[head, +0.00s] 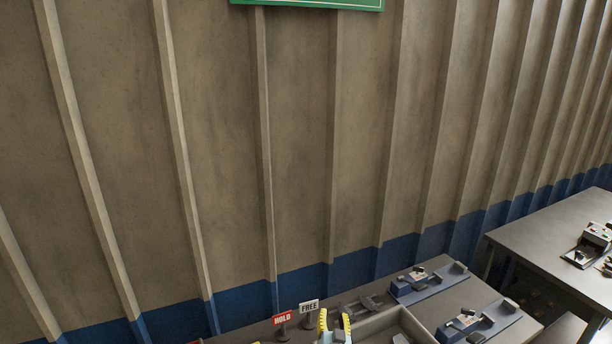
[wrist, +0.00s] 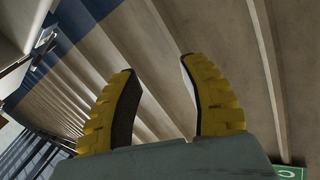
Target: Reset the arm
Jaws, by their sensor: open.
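My gripper (wrist: 162,100) has two yellow ribbed fingers with dark inner pads. In the wrist view the fingers stand well apart with nothing between them, and the corrugated wall lies beyond. In the head view the yellow fingers of my gripper (head: 335,322) show at the bottom edge, in front of the grey tray (head: 408,318). The rest of my arm is out of the head view.
A grey table (head: 440,300) carries blue-grey fixtures (head: 428,284) (head: 478,322) at the right and red HOLD (head: 283,319) and white FREE (head: 309,307) signs. A second table (head: 560,235) stands further right. The corrugated wall (head: 220,150) runs behind.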

